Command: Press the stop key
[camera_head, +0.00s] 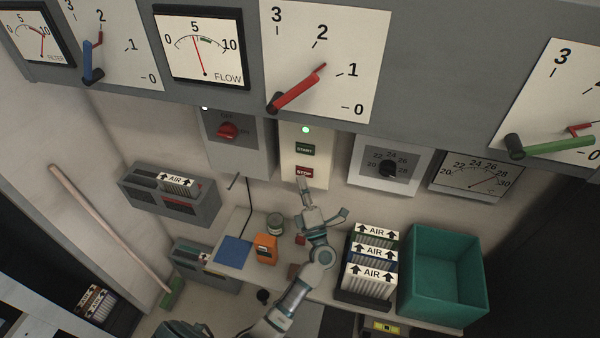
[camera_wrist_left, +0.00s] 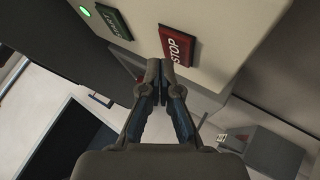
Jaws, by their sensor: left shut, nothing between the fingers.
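The red stop key (camera_head: 304,172) sits low on a pale control box (camera_head: 318,139), below the green start key (camera_head: 305,149) and a lit green lamp (camera_head: 305,129). In the left wrist view the stop key (camera_wrist_left: 178,45) is just beyond the fingertips. My left gripper (camera_head: 302,184) is shut and empty, its tips pointing up just below the stop key in the head view. In the left wrist view the shut tips of the gripper (camera_wrist_left: 160,68) appear close to the box's lower edge; I cannot tell whether they touch it. My right gripper is not in view.
Below are an orange device (camera_head: 265,248), AIR filters (camera_head: 371,281) and a green bin (camera_head: 402,306). Large gauges with levers hang above.

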